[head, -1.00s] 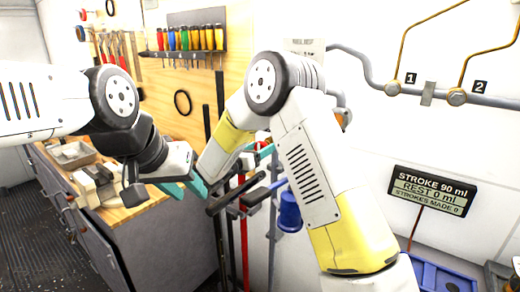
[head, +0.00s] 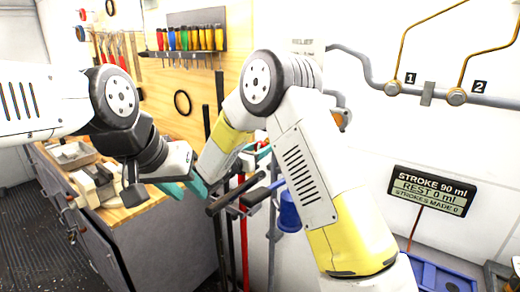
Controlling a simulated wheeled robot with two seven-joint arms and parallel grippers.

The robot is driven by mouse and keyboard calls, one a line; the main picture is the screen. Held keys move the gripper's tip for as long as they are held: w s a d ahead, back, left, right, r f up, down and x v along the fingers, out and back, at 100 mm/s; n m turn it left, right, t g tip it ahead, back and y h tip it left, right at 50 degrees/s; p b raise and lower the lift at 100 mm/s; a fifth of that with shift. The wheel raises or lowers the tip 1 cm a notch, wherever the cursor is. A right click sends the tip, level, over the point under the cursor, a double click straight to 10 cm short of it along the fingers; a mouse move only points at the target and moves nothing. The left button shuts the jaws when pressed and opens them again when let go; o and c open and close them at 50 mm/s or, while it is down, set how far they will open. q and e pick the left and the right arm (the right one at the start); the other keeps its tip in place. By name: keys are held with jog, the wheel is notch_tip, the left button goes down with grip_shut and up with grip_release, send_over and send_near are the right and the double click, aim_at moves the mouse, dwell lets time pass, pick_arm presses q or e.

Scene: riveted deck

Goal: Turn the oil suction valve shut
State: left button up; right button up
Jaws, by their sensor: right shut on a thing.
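My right gripper (head: 264,152) is mostly hidden behind my own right arm. Teal finger parts show beside a small red piece near the wall. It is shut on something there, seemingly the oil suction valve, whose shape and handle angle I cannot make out. My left gripper (head: 184,189) is in front of the workbench's right end, left of my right forearm. Its two teal fingers are apart, with nothing seen between them.
Dark bars (head: 234,194) stick out below my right gripper, near a red upright pipe (head: 243,245) and a blue cylinder (head: 289,212). The workbench (head: 130,208) stands at left. A stroke display (head: 432,190) hangs at right above a blue tray (head: 440,279).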

jog(key=m, duration=1.2)
jog(key=shift+f+m, duration=0.1)
jog(key=shift+m, duration=0.2)
jog(key=shift+s+m, duration=0.1)
jog(key=shift+m, duration=1.7)
jog(key=o, duration=1.4)
